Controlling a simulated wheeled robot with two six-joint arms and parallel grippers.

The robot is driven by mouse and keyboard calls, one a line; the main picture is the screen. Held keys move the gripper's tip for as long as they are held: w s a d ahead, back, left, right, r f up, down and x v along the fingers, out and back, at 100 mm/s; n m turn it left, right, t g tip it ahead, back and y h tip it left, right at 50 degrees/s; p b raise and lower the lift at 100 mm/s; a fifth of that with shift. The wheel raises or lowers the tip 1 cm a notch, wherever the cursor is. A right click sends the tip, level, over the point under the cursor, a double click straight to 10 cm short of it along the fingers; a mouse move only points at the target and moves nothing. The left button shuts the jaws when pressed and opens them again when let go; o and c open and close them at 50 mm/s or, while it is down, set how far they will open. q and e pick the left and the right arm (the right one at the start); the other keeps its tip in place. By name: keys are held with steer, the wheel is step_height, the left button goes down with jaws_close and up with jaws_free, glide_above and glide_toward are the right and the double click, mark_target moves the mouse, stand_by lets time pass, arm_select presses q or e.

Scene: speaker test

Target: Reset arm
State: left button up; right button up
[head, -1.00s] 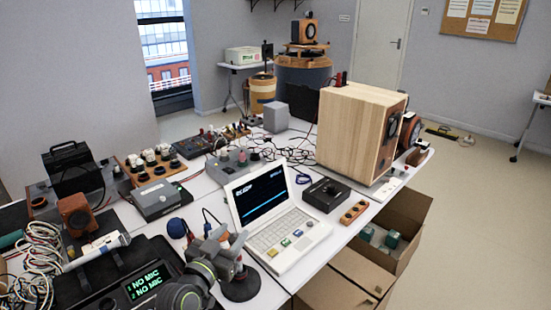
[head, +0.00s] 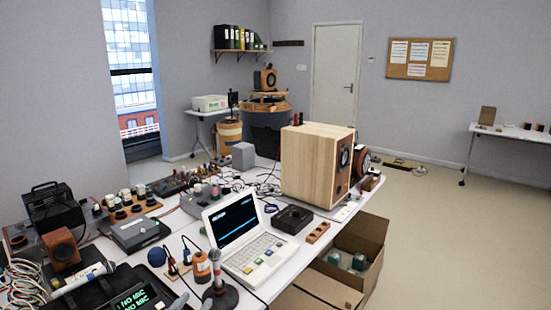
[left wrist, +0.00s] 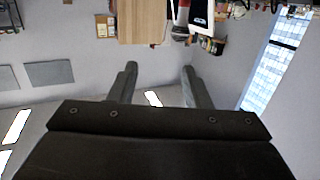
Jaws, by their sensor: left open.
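The task names only my arm. That view is upside down, with wall, window and ceiling behind the fingers. The rest of my left arm is below the head view's edge. My right gripper is in neither view.
A white laptop (head: 253,246), a wooden speaker (head: 308,168) and a microphone base (head: 221,296) crowd the white table. An open cardboard box (head: 375,236) sits right of the table. The floor at right (head: 460,240) is clear.

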arm_select(q)
steer(key=s+a+f+g+y, duration=0.1)
steer(key=s+a+f+g, duration=0.1)
steer(key=s+f, duration=0.25)
steer(key=s+a+f+n+g+y, duration=0.1)
steer(key=s+a+f+g, duration=0.1)
steer(key=s+f+g, duration=0.3)
steer(key=s+a+f+y, duration=0.1)
steer(key=s+a+f, duration=0.15)
steer(key=s, duration=0.35)
steer(key=s+a+f+n+g+y, duration=0.1)
steer(key=s+a+f+g+y, duration=0.15)
steer(key=s, duration=0.55)
steer(key=s+a+f+n+g+y, duration=0.1)
steer(key=s+a+n+g, duration=0.15)
steer(key=s, duration=0.65)
step_height(320, 180, down, 24)
steer(key=a+f+g, duration=0.1)
steer(key=a+g, duration=0.1)
steer(key=s+d+f+g, duration=0.1)
steer(key=s+f, duration=1.3)
steer(key=s, duration=0.1)
steer(key=shift+d+f+m+h, duration=0.25)
steer(key=shift+m+h, duration=0.1)
steer(key=shift+h, duration=0.1)
